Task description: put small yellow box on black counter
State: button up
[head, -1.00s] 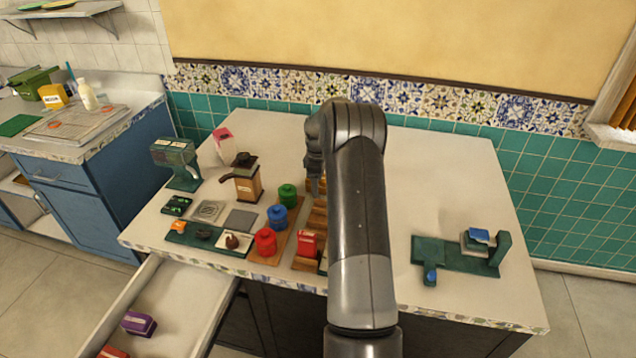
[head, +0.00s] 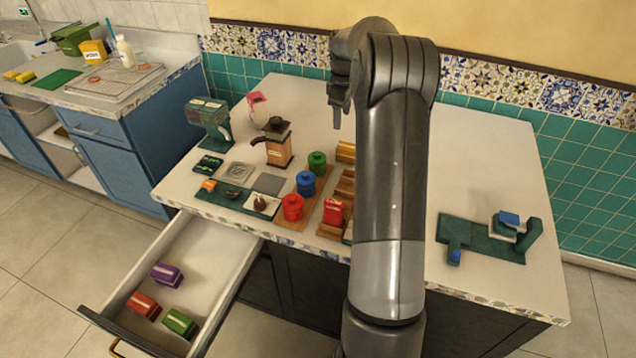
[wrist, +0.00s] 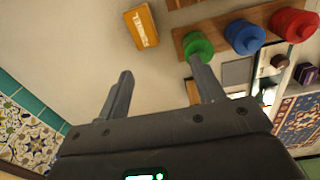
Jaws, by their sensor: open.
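In the head view my gripper (head: 340,115) hangs above the counter near the box.
Green, blue and red canisters (head: 306,184) stand on a wooden board beside a red box (head: 333,211). A grinder (head: 279,145) stands behind them. An open drawer (head: 200,262) holds purple, red and green boxes. Another yellow box (head: 93,52) sits on the blue-fronted counter.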

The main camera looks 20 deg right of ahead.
jog(key=s+a+r+m+t, duration=0.2)
jog(key=s+a+r+m, duration=0.2)
jog(key=s+a+r, duration=1.2)
jog(key=s+a+f+m+t, duration=0.1)
jog(key=s+a, duration=0.4)
jog(key=s, duration=0.6)
jog(key=s+a+f+m+t, duration=0.2)
jog(key=s+a, duration=0.4)
jog(key=s, duration=0.4)
jog(key=shift+s+f+m, duration=0.35)
jog(key=shift+f+m, duration=0.25)
jog(key=shift+m, duration=0.1)
